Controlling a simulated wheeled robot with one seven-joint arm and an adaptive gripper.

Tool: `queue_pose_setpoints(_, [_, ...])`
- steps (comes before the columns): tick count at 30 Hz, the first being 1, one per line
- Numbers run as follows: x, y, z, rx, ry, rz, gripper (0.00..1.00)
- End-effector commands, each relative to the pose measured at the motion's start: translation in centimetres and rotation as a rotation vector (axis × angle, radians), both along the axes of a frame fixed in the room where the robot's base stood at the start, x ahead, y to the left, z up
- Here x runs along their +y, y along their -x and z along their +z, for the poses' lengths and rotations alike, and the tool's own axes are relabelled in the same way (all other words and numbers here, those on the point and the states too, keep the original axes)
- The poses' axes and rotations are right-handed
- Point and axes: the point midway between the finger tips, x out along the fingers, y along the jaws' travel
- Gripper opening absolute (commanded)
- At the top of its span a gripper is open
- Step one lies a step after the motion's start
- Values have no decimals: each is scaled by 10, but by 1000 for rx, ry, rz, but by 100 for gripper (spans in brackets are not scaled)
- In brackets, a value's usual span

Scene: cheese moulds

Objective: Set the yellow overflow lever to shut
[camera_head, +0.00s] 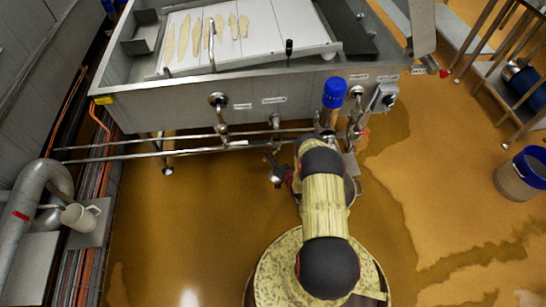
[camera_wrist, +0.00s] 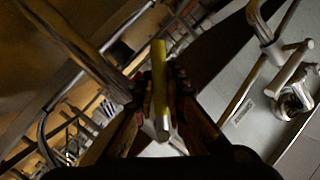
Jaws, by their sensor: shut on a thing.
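The yellow overflow lever (camera_wrist: 159,58) shows in the wrist view as a short yellow bar with a pale metal end towards me. My gripper (camera_wrist: 162,88) has one dark finger on each side of it and is shut on it. The lever runs lengthwise between the fingers. The wrist view is dark, and I cannot read the lever's open or shut position. In the head view my own arm covers much of the area below the vat, and I cannot make out the lever there.
A steel vat (camera_head: 170,106) with labelled valves and pipes along its front stands ahead. A blue-capped fitting (camera_head: 334,92) rises close to my arm. A blue-rimmed bucket (camera_head: 522,172) stands at the right. A pale jug (camera_head: 79,217) is at the left. Wet floor lies open between.

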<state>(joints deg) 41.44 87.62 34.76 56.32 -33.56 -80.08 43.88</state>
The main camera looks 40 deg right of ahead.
Motion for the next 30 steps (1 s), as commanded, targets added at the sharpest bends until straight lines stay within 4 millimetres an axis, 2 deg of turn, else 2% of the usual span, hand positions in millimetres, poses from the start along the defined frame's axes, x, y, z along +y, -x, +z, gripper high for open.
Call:
queue_pose_setpoints(18, [15,-9,28,-295,-479,2,0])
queue_pose_setpoints(30, [16,-10,41,-408,-664,2,0])
